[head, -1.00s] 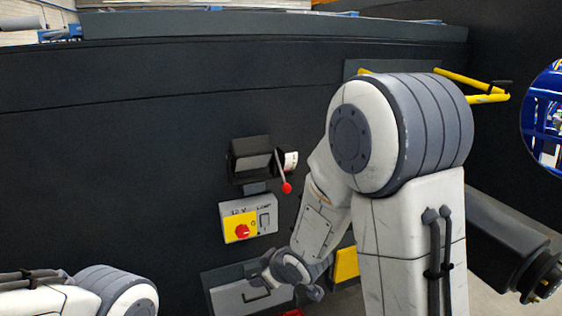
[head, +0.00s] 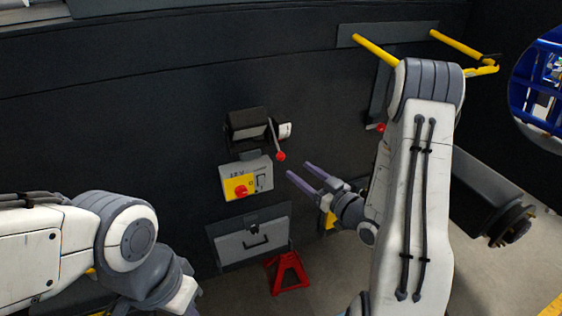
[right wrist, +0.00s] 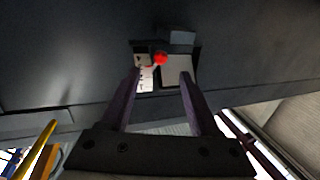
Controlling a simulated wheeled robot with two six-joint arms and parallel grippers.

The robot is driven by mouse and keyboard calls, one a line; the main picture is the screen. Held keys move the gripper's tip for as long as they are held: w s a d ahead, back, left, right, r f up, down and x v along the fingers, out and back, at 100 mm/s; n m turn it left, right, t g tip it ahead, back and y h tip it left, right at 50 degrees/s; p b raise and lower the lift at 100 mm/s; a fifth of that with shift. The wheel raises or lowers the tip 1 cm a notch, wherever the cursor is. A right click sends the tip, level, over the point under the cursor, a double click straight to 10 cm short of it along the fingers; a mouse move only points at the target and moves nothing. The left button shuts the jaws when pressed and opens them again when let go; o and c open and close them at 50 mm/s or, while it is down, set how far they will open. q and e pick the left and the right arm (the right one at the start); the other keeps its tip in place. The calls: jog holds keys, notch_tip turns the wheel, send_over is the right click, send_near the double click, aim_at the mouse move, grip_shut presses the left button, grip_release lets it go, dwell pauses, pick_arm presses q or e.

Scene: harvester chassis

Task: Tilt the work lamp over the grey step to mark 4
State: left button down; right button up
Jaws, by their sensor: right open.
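The work lamp (head: 248,124) is a black box on the dark wall. A lever with a red knob (head: 281,156) hangs at its right side, by a white scale plate (head: 286,130). A grey panel with a black handle (head: 252,241), perhaps the grey step, sits lower on the wall. My right gripper (head: 299,170) is open and empty, just below and right of the knob. In the right wrist view the red knob (right wrist: 161,58), scale plate (right wrist: 145,79) and lamp (right wrist: 177,70) show between and beyond the fingers. Marks are too small to read. My left gripper is out of frame.
A switch box with a red knob on yellow (head: 260,178) sits between lamp and grey panel. A red stand (head: 287,273) is on the floor. Yellow rails (head: 375,50) stick out upper right. Another red knob (head: 378,127) shows beside my right arm.

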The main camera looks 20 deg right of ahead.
aim_at(283, 157)
pick_arm(q)
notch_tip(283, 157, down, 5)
jog(key=b, duration=0.4)
pick_arm(e)
jog(key=p+x, duration=0.3)
jog(key=x, duration=0.5)
jog(key=shift+w+a+r+p, duration=0.15)
jog(key=shift+w+p, duration=0.05)
jog(key=shift+p, duration=0.15)
jog(key=shift+w+a, duration=0.15)
jog(key=shift+w, duration=0.3)
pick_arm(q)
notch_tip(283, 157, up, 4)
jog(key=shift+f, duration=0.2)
pick_arm(e)
grip_shut()
